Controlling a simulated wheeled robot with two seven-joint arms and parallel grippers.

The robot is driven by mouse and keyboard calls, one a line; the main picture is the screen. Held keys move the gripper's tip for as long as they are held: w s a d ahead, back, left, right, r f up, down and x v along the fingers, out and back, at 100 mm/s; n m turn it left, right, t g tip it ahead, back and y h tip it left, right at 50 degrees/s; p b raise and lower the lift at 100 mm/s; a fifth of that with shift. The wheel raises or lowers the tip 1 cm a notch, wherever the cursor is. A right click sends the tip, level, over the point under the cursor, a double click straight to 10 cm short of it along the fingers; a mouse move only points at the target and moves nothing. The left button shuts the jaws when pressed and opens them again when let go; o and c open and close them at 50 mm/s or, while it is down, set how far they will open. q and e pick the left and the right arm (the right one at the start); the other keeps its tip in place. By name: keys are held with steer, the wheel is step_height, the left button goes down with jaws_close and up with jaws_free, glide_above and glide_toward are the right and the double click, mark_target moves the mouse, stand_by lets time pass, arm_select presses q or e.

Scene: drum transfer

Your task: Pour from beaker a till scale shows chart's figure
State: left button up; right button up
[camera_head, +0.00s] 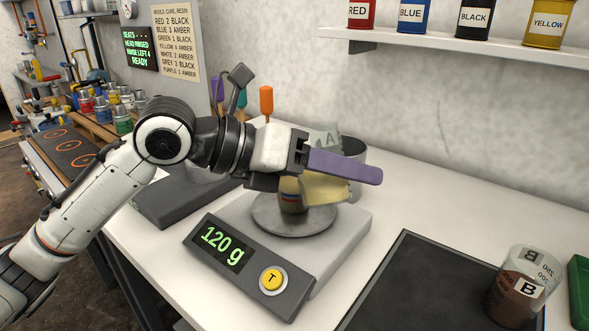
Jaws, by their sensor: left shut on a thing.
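My left gripper (343,167), with a purple finger in front, is shut on beaker A (325,136), which holds amber liquid. The finger hides its middle; its amber lower part (326,189) shows below. I cannot tell its exact tilt or whether liquid is flowing. Beaker A is above the round plate of the scale (345,236). A small brown cup (291,197) stands on the plate, partly hidden by the gripper. The scale display (222,246) reads 120 g. The wall chart (177,43) lists mould colours with numbers and black or amber. My right gripper is out of view.
Beaker B (516,295), with dark brown contents, stands on a black mat (405,290) at the right. A grey container (357,151) stands behind beaker A. Upright coloured handles (266,103) are behind my arm. Tins (474,20) line a wall shelf. A green box (580,285) is far right.

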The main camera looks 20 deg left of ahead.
arm_select(q)
steer(key=shift+m+t+y, duration=0.5)
steer(key=shift+m, duration=0.2)
steer(key=f+b, duration=0.1)
steer(key=f, duration=0.1)
steer(key=f+b, duration=0.1)
steer(key=f, duration=0.1)
steer(key=f+b, duration=0.2)
steer(key=shift+s+d+f, duration=0.25)
steer(key=shift+s, duration=0.1)
steer(key=shift+s+d+r+m+p, duration=0.15)
steer(key=shift+r+m+p, duration=0.15)
steer(key=shift+m, duration=0.1)
steer(key=shift+s+d+f+m+t+y, duration=0.2)
steer(key=shift+m+t+y, duration=0.2)
steer(key=shift+m+t, duration=0.1)
steer(key=shift+f+m+t, duration=0.15)
steer(key=shift+m+t, duration=0.25)
